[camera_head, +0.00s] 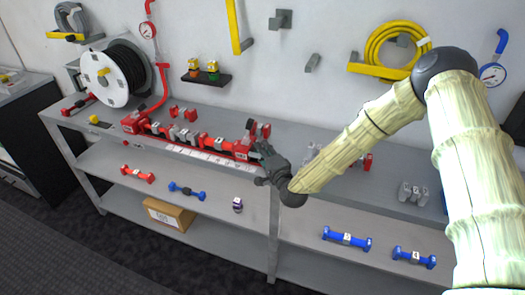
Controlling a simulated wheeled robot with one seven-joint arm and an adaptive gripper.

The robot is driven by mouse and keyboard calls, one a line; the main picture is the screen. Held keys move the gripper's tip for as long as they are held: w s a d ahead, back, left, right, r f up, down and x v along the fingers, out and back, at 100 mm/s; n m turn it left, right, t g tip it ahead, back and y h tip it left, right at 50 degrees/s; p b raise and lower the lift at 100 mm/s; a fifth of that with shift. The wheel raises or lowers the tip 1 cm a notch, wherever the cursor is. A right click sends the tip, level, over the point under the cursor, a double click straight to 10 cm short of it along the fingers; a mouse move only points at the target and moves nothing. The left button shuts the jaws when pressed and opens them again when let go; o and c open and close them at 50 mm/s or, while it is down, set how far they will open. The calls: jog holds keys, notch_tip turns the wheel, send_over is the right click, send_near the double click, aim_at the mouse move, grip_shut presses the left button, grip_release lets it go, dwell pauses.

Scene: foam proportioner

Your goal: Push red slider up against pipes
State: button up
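A row of red and grey pipe pieces (185,135) lies along a pale marked rail (205,157) on the grey bench top. A red block (242,150), which looks like the slider, sits at the right end of the row. I cannot tell whether it touches the pipes. My dark gripper (264,166) is just right of this block, low over the bench's front edge. The gripper is small and dark here, so its finger opening and any contact with the block are unclear. My arm hides part of the bench to the right.
A hose reel (112,76) stands at the back left. Loose red and grey fittings (183,113) lie behind the row. A small wall shelf (207,78) holds two little bottles. Grey fittings (412,193) stand at the right. Red and blue pieces (347,239) lie on the lower shelf.

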jog(key=v, duration=1.2)
jog(key=shift+a, duration=0.1)
